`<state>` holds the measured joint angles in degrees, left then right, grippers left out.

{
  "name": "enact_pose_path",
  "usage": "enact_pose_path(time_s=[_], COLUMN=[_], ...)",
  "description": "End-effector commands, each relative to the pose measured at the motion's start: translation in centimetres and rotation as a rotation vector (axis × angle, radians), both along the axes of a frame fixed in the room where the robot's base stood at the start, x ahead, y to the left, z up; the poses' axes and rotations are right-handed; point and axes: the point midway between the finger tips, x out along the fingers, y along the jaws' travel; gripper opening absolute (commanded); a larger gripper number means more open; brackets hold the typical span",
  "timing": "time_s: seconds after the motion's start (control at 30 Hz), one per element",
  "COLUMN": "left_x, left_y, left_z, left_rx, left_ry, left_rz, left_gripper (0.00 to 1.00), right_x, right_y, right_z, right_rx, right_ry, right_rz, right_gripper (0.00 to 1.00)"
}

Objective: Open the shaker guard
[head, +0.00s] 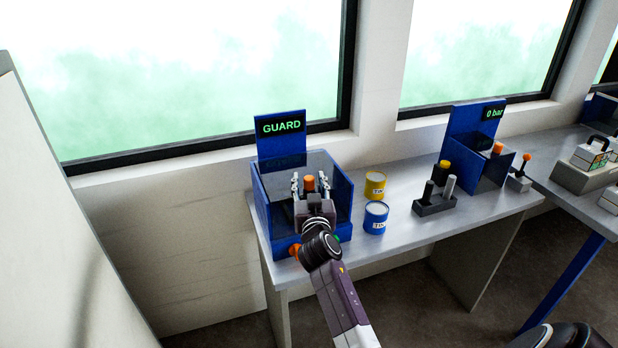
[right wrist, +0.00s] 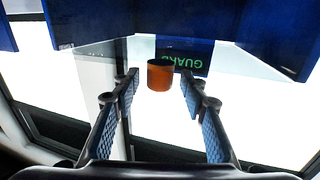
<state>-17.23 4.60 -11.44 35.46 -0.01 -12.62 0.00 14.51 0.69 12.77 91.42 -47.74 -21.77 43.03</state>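The shaker is a blue box (head: 262,205) at the left end of the bench, with a dark screen reading GUARD (head: 281,126) on its back panel. Clear, see-through panes show around its top; I cannot tell how the guard stands. An orange cylindrical handle (head: 309,183) stands upright between the fingers of my right gripper (head: 310,184). In the right wrist view, the gripper (right wrist: 160,92) is open, with a gap on both sides of the orange handle (right wrist: 160,76). My left gripper is not in view.
A yellow tin (head: 375,186) and a blue tin (head: 376,218) stand right of the shaker. Farther right are a dark holder (head: 434,207) with upright cylinders and a second blue station (head: 463,163) reading 0 bar. An orange knob (head: 294,250) is low on the shaker's front.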

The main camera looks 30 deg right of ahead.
Motion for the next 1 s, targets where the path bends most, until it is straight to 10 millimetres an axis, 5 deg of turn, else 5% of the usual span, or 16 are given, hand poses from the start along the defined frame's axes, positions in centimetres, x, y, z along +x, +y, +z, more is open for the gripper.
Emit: enact_pose_path(time_s=[0.43, 0.8, 1.0], left_x=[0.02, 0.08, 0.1], left_y=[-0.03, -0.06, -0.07], left_z=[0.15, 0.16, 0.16], left_rx=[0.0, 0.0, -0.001], left_ry=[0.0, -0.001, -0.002], left_rz=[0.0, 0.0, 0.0], left_gripper=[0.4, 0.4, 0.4], right_x=[0.68, 0.67, 0.67], right_y=[-0.4, -0.38, -0.38], right_z=[0.03, 0.01, 0.0], right_rx=[0.0, 0.0, 0.0], right_ry=[-0.001, 0.0, 0.0], right_rz=[0.0, 0.0, 0.0], right_gripper=[0.39, 0.0, 0.0])
